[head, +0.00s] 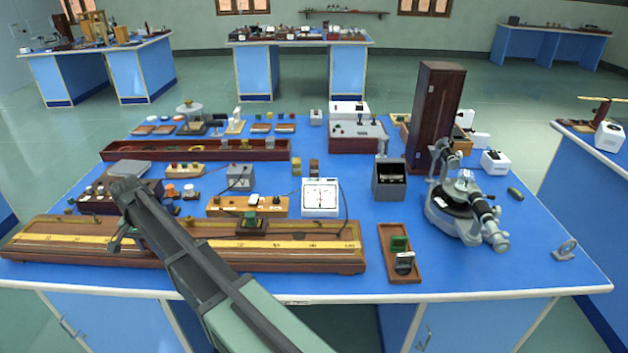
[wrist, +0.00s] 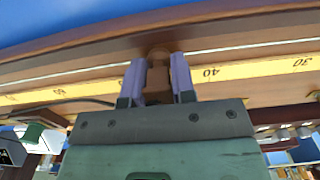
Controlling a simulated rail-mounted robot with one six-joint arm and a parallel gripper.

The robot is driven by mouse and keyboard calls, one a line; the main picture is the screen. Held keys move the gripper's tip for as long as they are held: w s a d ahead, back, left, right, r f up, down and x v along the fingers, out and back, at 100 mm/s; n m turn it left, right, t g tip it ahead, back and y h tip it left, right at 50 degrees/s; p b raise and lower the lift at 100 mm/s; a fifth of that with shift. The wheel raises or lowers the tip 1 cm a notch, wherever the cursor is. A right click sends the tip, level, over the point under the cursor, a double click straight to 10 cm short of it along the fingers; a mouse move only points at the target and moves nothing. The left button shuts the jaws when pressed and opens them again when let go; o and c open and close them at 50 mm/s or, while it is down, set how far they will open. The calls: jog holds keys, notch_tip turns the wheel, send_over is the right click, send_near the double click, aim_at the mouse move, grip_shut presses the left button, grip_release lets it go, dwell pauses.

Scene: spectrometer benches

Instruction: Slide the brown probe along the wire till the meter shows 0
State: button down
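The brown probe (wrist: 158,70) stands between the two pale fingers of my gripper (wrist: 158,82) in the wrist view. The fingers lie close on both sides of it and appear shut on it. Its far end is over the wooden wire board, beside the yellow scale (wrist: 245,70), left of the 40 mark. In the head view my gripper (head: 120,225) is over the left part of the wire board (head: 310,262), and the probe is hard to make out there. The white meter (head: 320,197) stands behind the board; its needle looks near upright, but the reading is too small to tell.
A dark block with a green top (head: 250,222) sits at the board's back edge. A wooden strip with terminals (head: 247,206) lies behind it. A small brown tray (head: 400,255) and a spectrometer (head: 465,205) stand to the right. Blue tabletop (head: 345,280) is clear in front.

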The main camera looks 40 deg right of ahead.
jog(key=c, duration=0.9)
grip_release()
jog(key=shift+w, duration=0.1)
jog(key=shift+o, duration=0.2)
notch_tip(320, 180, up, 11)
jog(key=p, duration=1.1)
jog(key=shift+f, duration=0.15)
jog(key=s+d+n, duration=0.3)
jog(key=s+n, duration=0.5)
jog(key=s, duration=2)
jog(key=shift+s+d+n, duration=0.2)
jog(key=shift+s+n, duration=0.15)
jog(key=shift+n, duration=0.05)
